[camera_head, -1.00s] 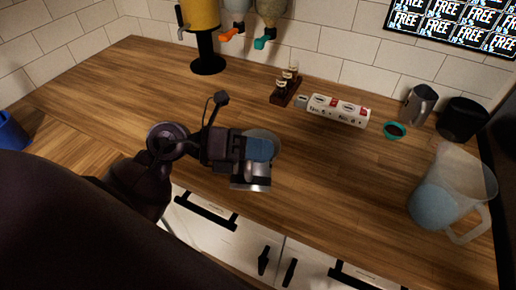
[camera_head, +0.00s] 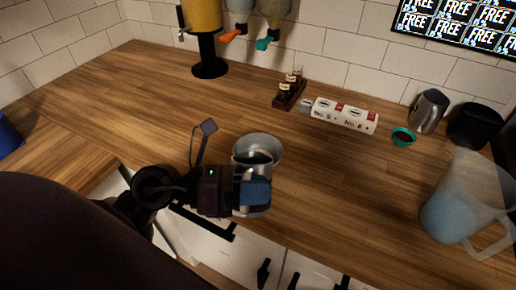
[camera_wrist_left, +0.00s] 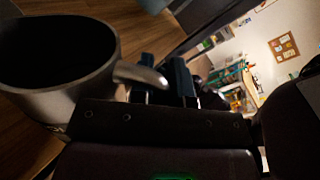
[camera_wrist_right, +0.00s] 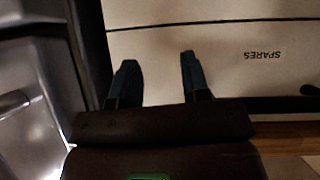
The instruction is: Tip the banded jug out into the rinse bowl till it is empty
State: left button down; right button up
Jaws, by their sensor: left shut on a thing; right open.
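My left gripper (camera_head: 254,192) is shut on a steel jug (camera_head: 268,152) near the counter's front edge. In the left wrist view the jug (camera_wrist_left: 60,90) is at the left, its handle (camera_wrist_left: 140,76) at the fingers (camera_wrist_left: 164,80). Its mouth is open towards the head camera and its inside looks dark; I cannot tell how much it holds. I see no clear band on it. A second steel jug (camera_head: 428,111) stands at the back right. My right gripper (camera_wrist_right: 156,78) is open and empty before a pale front marked SPARES. I cannot identify the rinse bowl with certainty.
A small teal cup (camera_head: 403,138), a black container (camera_head: 474,125) and a large clear pitcher (camera_head: 462,205) stand at the right. A white box (camera_head: 343,115) and a rack of small bottles (camera_head: 289,93) lie behind. A blue container (camera_head: 9,136) shows at the left edge. The left counter is clear.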

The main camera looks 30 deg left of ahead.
aim_at(253, 217)
pick_arm(q)
jog(key=shift+s+d+f+m, duration=0.2)
jog(key=shift+s+f+m, duration=0.1)
jog(key=shift+s, duration=0.25)
jog(key=shift+s+d+f+m, duration=0.4)
jog(key=shift+s+f+m, duration=0.2)
jog(key=shift+s+m, duration=0.25)
jog(key=shift+s+d+f+m+t, duration=0.1)
jog(key=shift+s+f+m+t, duration=0.2)
jog(key=shift+s+f+m, duration=0.05)
jog(key=s+f+m+b, duration=0.1)
jog(key=s+d+f+m+b, duration=0.1)
jog(key=shift+f+m+t+h, duration=0.25)
jog(key=shift+m+t+h, duration=0.05)
jog(key=shift+m+h, duration=0.1)
pick_arm(e)
jog(key=shift+s+f, duration=0.15)
jog(key=shift+f, duration=0.35)
jog(key=shift+s+f, duration=0.15)
jog(key=shift+f, duration=0.35)
jog(key=shift+r, duration=0.15)
jog(key=shift+f, duration=0.25)
